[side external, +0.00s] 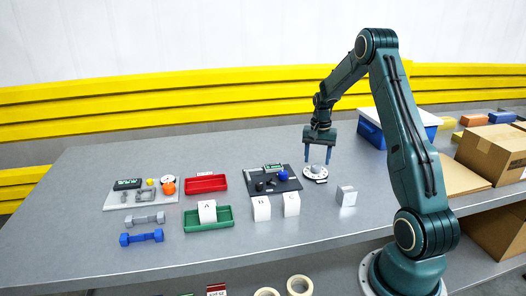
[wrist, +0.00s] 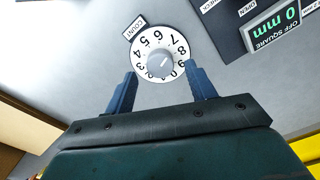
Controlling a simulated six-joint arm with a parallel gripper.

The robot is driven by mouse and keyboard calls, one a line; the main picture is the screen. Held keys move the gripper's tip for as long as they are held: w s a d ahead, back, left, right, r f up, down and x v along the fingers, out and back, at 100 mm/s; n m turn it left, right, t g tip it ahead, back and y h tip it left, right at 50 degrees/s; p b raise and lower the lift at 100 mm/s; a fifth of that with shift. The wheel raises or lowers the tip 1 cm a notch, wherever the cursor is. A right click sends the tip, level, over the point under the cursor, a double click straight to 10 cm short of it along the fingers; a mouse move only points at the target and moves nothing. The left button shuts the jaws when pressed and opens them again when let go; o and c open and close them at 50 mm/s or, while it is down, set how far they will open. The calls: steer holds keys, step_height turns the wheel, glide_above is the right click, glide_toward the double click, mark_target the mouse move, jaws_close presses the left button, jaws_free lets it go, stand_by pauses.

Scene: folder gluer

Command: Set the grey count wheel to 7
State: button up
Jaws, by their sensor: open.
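The count wheel (wrist: 160,64) is a grey knob in the middle of a white round dial (wrist: 149,42) with black digits around its rim. A small "COUNT" label (wrist: 133,28) sits beside the dial. A thin mark on the knob seems to point to the upper right, roughly toward 7 and 8; the exact digit is unclear. In the side view the dial (side external: 315,173) lies on the grey table. My gripper (side external: 318,161) points down just above it, open and empty. In the wrist view my fingers (wrist: 161,72) are apart, on either side of the knob.
A dark panel with a green display (wrist: 278,26) is near the dial; it also shows in the side view (side external: 290,185). A blue bin (side external: 370,130) is behind.

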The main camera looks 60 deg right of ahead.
mark_target(316, 165)
step_height(316, 165, up, 11)
steer(key=shift+r, duration=0.15)
stand_by(0.4)
steer(key=s+a+r+n+t+h, duration=0.1)
steer(key=a+r+n, duration=0.2)
steer(key=a+r, duration=0.55)
steer(key=s+a+r+n+t, duration=0.1)
steer(key=a+r+n, duration=0.25)
steer(key=a, duration=0.95)
steer(key=s+a+f+n+t+y, duration=0.1)
steer(key=s+a+n+t, duration=0.2)
steer(key=s+a+n, duration=0.5)
steer(key=s+a, duration=0.6)
steer(key=a, duration=0.1)
steer(key=shift+a+f+t, duration=0.15)
steer(key=shift+f+t, duration=0.15)
